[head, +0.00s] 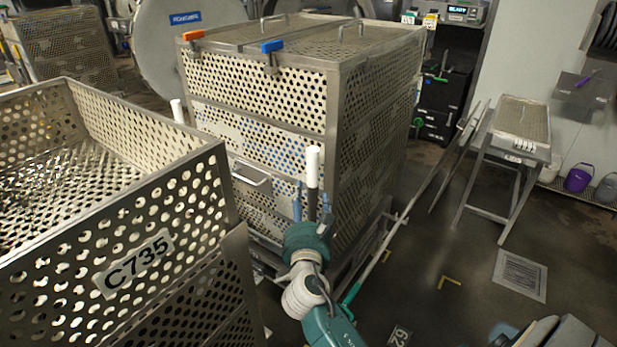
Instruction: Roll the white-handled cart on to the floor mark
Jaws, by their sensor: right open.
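The white-handled cart carries a tall stack of perforated metal baskets (258,95). Its near white handle (313,166) stands upright on a dark post at the front corner; the other white handle (177,111) shows at the left. My right gripper (311,200) is open, with its fingers on either side of the near post, just below the white grip. Whether they touch it I cannot tell. Yellow corner marks (449,281) lie on the floor to the right of the cart, near a number plate reading 62 (400,336). My left gripper is out of view.
A perforated basket labelled C735 (137,262) fills the near left. A green-ended pole (385,253) runs low beside the cart. A stand with a tray (521,122) is at the right. Floor around the yellow marks is clear, with a grate (520,275) beyond.

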